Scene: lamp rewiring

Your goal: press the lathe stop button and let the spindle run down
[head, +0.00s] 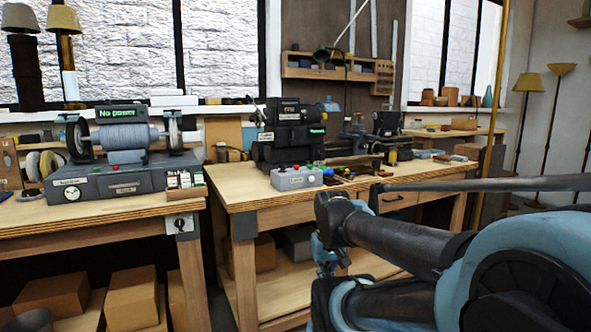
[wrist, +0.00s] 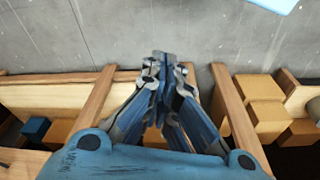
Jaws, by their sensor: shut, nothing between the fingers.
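The lathe (head: 350,143) stands on the right-hand workbench in the head view, with a dark headstock at its left end. A small grey control box (head: 297,179) sits at the bench's front left, with small coloured buttons on top, red and green among them. Which one is the stop button is too small to tell. I cannot tell whether the spindle is turning. My gripper (wrist: 166,62) is shut and empty in the wrist view, with grey floor and low shelves behind it. In the head view my arm hangs before the bench, low and right of the box; the fingertips are not clear there.
The right workbench (head: 238,192) carries small tools and coloured parts beside the box. The left bench holds a winding machine (head: 125,150) with a "No power" display. Cardboard boxes (wrist: 265,108) fill the low shelves. A brass pole (head: 490,120) stands at the right.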

